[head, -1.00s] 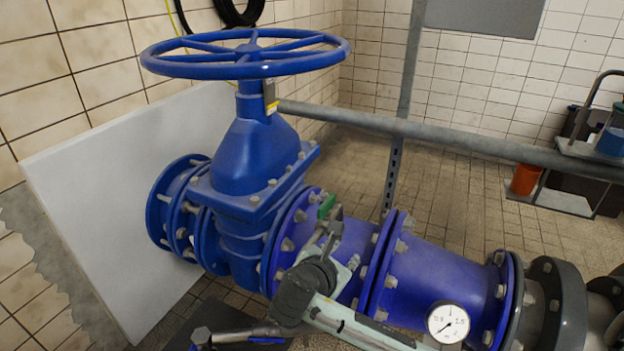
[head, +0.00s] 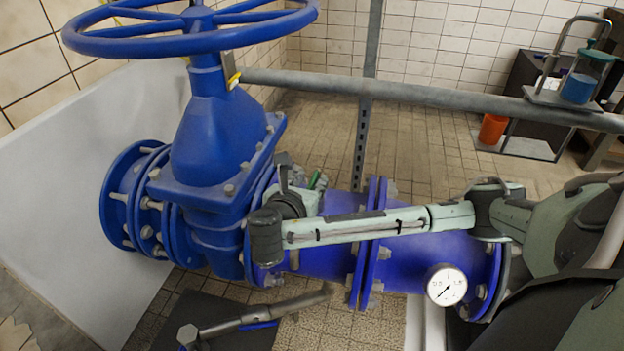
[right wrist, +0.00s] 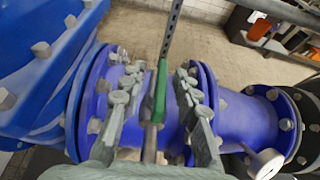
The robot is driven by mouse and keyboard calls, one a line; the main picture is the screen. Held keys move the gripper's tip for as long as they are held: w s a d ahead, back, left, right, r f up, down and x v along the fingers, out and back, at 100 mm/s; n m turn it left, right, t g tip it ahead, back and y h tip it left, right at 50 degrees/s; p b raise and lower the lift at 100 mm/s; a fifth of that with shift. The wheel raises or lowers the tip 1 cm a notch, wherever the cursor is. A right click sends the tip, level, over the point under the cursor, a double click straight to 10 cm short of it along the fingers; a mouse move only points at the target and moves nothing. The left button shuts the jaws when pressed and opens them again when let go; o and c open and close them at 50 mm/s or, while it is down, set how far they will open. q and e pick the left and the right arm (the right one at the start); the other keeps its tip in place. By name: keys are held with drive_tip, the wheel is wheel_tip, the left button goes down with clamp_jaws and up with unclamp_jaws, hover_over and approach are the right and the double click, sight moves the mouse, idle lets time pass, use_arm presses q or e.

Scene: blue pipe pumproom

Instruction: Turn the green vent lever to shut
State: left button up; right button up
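The green vent lever (right wrist: 160,92) stands upright in the right wrist view, on a grey metal stem in front of the blue pipe. My right gripper (right wrist: 154,75) is open, with one finger on each side of the lever. Gaps show between the lever and both fingers. In the head view, only a small part of the green lever (head: 315,180) shows beside my right gripper (head: 302,177); my wrist and the gripper hide the rest. My left gripper is in neither view.
A big blue valve with a handwheel (head: 190,28) stands to the left. The flanged blue pipe (head: 425,255) carries a round gauge (head: 446,286). A grey rail (head: 420,97) crosses behind. A smaller pipe with a blue handle (head: 262,324) lies low in front.

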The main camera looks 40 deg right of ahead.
drive_tip(key=shift+w+d+f, duration=0.2)
drive_tip(key=shift+d, duration=0.3)
drive_tip(key=shift+c, duration=0.2)
clamp_jaws()
